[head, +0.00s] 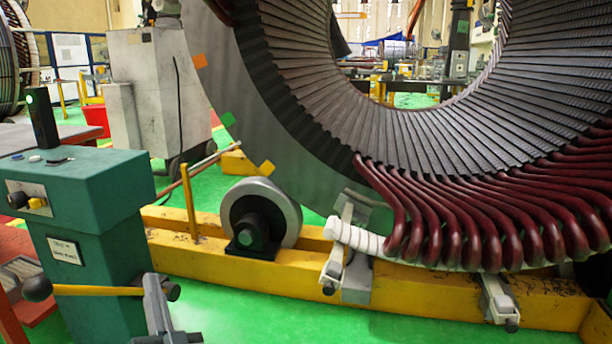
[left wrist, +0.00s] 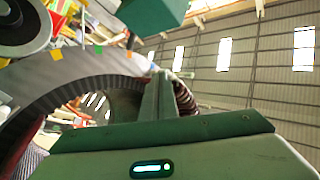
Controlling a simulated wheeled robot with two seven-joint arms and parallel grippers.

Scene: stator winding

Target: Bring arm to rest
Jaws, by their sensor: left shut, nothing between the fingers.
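Most of the left arm is outside the head view. My right gripper is not in view.
The large stator (head: 300,100) with dark red coil ends (head: 470,215) fills the right side. A yellow base beam (head: 215,262) with a grey roller (head: 290,215) runs beneath it. Green floor (head: 270,320) is clear in front.

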